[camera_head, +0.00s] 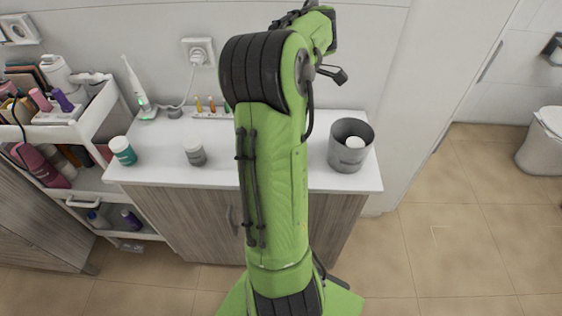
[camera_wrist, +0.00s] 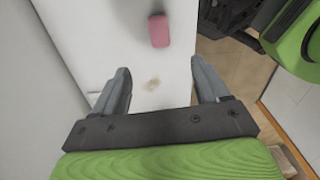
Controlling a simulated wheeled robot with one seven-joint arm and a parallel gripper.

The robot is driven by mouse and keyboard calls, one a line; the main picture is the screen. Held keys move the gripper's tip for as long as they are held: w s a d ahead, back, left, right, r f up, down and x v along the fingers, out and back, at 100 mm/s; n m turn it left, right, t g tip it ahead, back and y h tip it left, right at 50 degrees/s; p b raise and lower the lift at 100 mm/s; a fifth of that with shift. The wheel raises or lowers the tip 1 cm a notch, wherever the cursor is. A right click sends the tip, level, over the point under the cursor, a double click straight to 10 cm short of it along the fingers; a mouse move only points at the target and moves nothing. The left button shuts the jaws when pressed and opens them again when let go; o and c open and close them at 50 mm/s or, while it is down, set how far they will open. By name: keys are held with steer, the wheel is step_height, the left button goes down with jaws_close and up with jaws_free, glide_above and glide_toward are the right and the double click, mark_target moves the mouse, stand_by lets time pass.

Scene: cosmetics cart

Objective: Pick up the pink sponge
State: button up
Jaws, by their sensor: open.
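The pink sponge (camera_wrist: 159,31) is a small rounded block lying on the white countertop (camera_wrist: 143,68) near the top of the wrist view. My gripper (camera_wrist: 160,80) is open and empty in the wrist view, its two grey fingers spread apart. The sponge is beyond the fingertips, roughly in line with the gap between them, and nothing touches it. In the head view my green arm covers the middle of the counter, and I see neither the sponge nor the gripper's fingers there.
A grey bin (camera_head: 350,146) stands at the counter's right end. A teal jar (camera_head: 123,151), a grey jar (camera_head: 195,155) and an electric toothbrush (camera_head: 138,88) stand on the left. A white cart (camera_head: 90,122) with bottles is further left.

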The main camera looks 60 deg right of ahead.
step_height(320, 180, down, 16)
steer(key=b, duration=0.3)
steer(key=shift+w+d+r+b, duration=0.1)
steer(key=shift+r+b, duration=0.15)
steer(key=shift+b, duration=0.1)
steer(key=c, duration=1.1)
